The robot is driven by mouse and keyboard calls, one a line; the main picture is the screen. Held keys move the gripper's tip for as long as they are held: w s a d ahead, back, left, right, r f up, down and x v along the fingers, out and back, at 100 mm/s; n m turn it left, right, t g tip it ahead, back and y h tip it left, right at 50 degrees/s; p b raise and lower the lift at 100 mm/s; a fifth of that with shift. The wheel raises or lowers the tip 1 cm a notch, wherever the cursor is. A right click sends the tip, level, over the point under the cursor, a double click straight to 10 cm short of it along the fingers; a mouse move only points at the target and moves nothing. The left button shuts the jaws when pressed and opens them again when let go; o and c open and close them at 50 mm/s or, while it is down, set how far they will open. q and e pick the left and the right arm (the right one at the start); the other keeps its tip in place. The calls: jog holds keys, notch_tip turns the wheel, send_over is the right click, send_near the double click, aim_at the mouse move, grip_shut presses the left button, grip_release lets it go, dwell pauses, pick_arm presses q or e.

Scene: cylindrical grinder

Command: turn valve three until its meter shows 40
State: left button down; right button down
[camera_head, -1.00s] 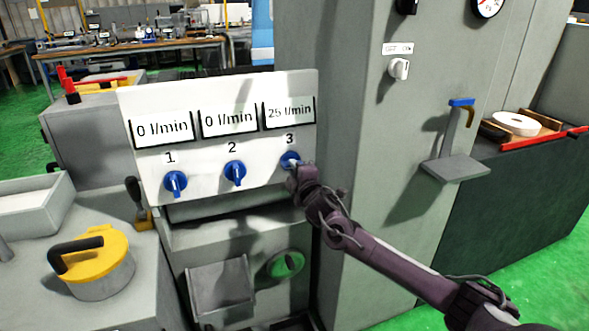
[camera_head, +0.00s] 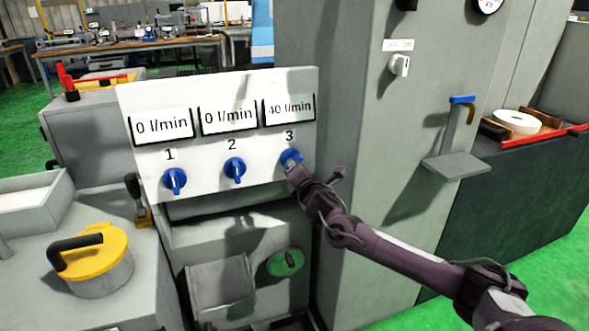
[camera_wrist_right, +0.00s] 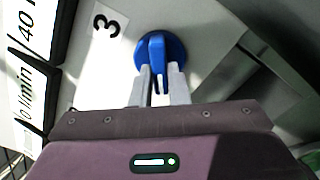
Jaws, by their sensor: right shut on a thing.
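Valve three (camera_head: 291,157) is a blue knob on the right of the white panel (camera_head: 215,185), under the number 3. Its meter (camera_head: 288,110) reads 40 l/min. My right gripper (camera_head: 295,168) is at the knob and hides part of it. In the right wrist view, the gripper's fingers (camera_wrist_right: 159,88) are shut on the handle of the blue valve three (camera_wrist_right: 157,45). Valves one (camera_head: 174,181) and two (camera_head: 234,170) are blue knobs with handles pointing down; their meters read 0 l/min. My left gripper is not in view.
A yellow-lidded pot (camera_head: 98,262) stands at lower left. A green knob (camera_head: 286,263) is below the panel.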

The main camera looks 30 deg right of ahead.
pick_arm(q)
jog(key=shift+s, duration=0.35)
pick_arm(e)
jog(key=shift+f+n, duration=0.15)
jog(key=shift+n, duration=0.15)
jog(key=c, duration=1.4)
grip_release()
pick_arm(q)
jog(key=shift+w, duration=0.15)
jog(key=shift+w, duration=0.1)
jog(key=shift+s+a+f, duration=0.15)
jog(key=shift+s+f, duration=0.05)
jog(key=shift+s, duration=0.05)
pick_arm(e)
jog(key=v, duration=0.7)
jog(key=shift+s, duration=0.4)
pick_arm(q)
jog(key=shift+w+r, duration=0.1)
